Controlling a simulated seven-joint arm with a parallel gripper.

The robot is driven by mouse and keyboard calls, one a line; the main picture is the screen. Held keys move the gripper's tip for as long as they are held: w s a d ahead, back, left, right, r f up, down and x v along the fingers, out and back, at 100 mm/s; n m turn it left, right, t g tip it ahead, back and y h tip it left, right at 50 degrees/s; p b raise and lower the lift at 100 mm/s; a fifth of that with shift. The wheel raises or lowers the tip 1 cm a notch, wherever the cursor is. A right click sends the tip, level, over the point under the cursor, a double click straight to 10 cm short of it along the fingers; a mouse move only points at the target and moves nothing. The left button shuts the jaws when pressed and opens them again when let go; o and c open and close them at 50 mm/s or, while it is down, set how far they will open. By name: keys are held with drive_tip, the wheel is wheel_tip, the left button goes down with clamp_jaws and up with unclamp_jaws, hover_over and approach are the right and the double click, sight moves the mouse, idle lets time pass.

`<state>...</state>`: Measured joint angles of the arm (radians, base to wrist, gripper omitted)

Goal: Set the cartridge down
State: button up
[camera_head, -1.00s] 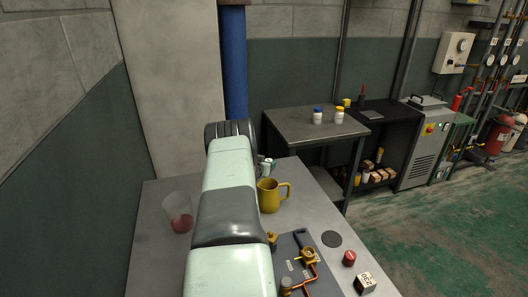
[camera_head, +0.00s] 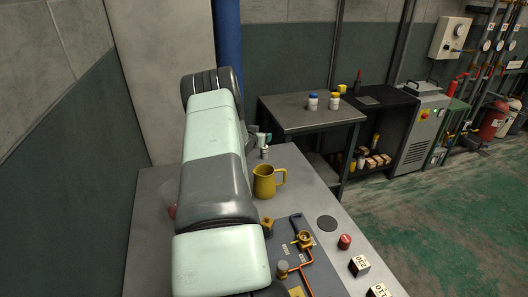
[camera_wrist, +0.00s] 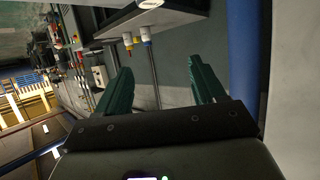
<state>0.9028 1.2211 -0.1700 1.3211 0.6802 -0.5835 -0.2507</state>
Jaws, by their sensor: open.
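My gripper (camera_wrist: 160,66) is open in the wrist view, its two green fingers well apart with nothing between them. In the head view my arm hides most of it; a bit of green finger shows beside the arm's far end. A small pale cylinder (camera_head: 265,153), possibly the cartridge, stands just below that finger at the far edge of the near table (camera_head: 150,215). It appears apart from the fingers, but I cannot tell for certain. Two white bottles, one with a blue cap (camera_head: 313,102) and one with a yellow cap (camera_head: 335,101), stand on the back table (camera_head: 290,115).
A yellow mug (camera_head: 264,182) stands close to my arm. A dark board with copper pipes and brass fittings (camera_head: 304,240), a red cap (camera_head: 344,241) and printed cubes (camera_head: 358,265) lie nearer. A reddish cup (camera_head: 171,211) is mostly hidden behind my arm.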

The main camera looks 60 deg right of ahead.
sight(263, 150)
drive_tip(key=f, duration=0.2)
drive_tip(key=d+f, duration=0.1)
drive_tip(key=f, duration=0.2)
drive_tip(key=shift+d+f, duration=0.1)
drive_tip(key=shift+d, duration=0.05)
wheel_tip(263, 150, down, 3)
drive_tip(key=shift+x, duration=0.9)
drive_tip(key=shift+w+d+f, duration=0.15)
drive_tip(key=shift+d, duration=0.45)
